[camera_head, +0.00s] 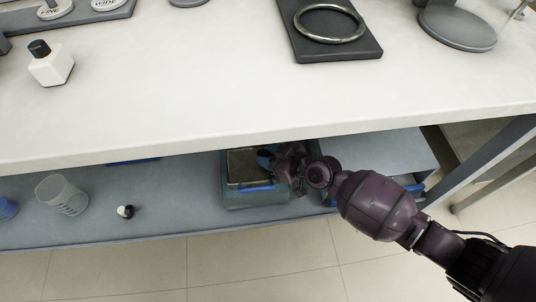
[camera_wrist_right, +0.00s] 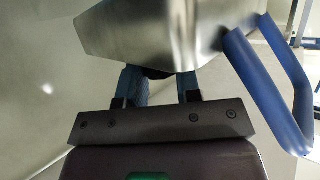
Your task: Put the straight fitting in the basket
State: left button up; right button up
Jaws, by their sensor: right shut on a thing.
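My right gripper (camera_head: 268,158) reaches under the worktop, over the right part of a grey basket (camera_head: 240,200) with a blue handle, on the lower shelf. In the right wrist view its blue-grey fingers (camera_wrist_right: 162,88) are shut at a shiny metal piece (camera_wrist_right: 140,30), which looks like the straight fitting. The piece fills the top of that view and hides the fingertips. A blue handle (camera_wrist_right: 268,90) stands close at its right. In the head view the held piece is hard to make out beside the gripper. My left gripper is not in view.
The worktop's front edge (camera_head: 200,150) runs just above my right gripper. On the shelf stand a clear cup (camera_head: 62,195) and a small black-and-white item (camera_head: 125,211). A grey box (camera_head: 375,150) is right of the basket. A white bottle (camera_head: 52,68) and a ring (camera_head: 330,38) are on the worktop.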

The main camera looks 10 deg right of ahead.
jog(key=shift+f, duration=0.15)
jog(key=o, duration=0.9)
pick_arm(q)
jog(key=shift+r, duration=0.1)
pick_arm(e)
jog(key=shift+r, duration=0.25)
jog(key=shift+s+d+r, duration=0.1)
jog(key=shift+d+r, duration=0.05)
jog(key=shift+d, duration=0.1)
pick_arm(q)
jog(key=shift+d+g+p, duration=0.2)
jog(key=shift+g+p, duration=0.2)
jog(key=shift+p, duration=0.55)
pick_arm(e)
jog(key=shift+v, duration=5.75)
